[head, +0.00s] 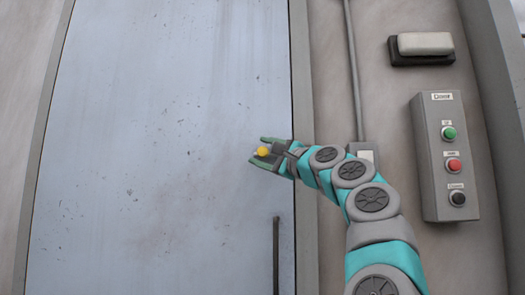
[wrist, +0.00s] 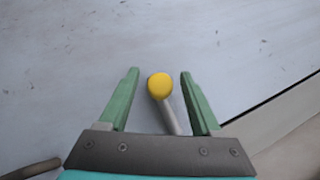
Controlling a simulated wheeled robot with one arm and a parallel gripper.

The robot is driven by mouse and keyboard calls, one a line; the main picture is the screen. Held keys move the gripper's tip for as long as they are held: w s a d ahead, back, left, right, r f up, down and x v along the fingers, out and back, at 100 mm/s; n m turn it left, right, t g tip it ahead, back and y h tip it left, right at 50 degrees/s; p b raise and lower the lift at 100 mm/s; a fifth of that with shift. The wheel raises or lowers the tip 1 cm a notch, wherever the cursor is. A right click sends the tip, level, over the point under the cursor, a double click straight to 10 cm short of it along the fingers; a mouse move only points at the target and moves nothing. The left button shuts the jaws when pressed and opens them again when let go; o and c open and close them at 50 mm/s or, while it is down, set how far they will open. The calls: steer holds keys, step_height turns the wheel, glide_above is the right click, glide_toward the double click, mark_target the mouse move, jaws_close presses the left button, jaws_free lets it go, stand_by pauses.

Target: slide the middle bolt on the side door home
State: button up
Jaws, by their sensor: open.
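A yellow ball knob (head: 263,151) shows in front of the pale blue-grey door (head: 160,150), near its right edge. In the wrist view the knob (wrist: 160,86) tops a short grey stem (wrist: 171,118) that runs down toward my gripper's palm. My gripper (wrist: 159,72) is open, with one green finger on each side of the knob and a gap on both sides, wider on the left. In the head view my gripper (head: 258,150) reaches in from the right. The bolt's bar and catch are hidden behind my gripper and arm. No other bolt is in view.
A dark vertical door handle (head: 276,255) is below my gripper; a dark bar shows at the lower left of the wrist view (wrist: 32,168). Right of the frame post (head: 303,80) are a conduit (head: 354,70), a button box (head: 448,155) and a wall fixture (head: 425,45).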

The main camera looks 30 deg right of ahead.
steer(key=shift+c, duration=0.3)
jaws_close()
stand_by(0.3)
stand_by(0.9)
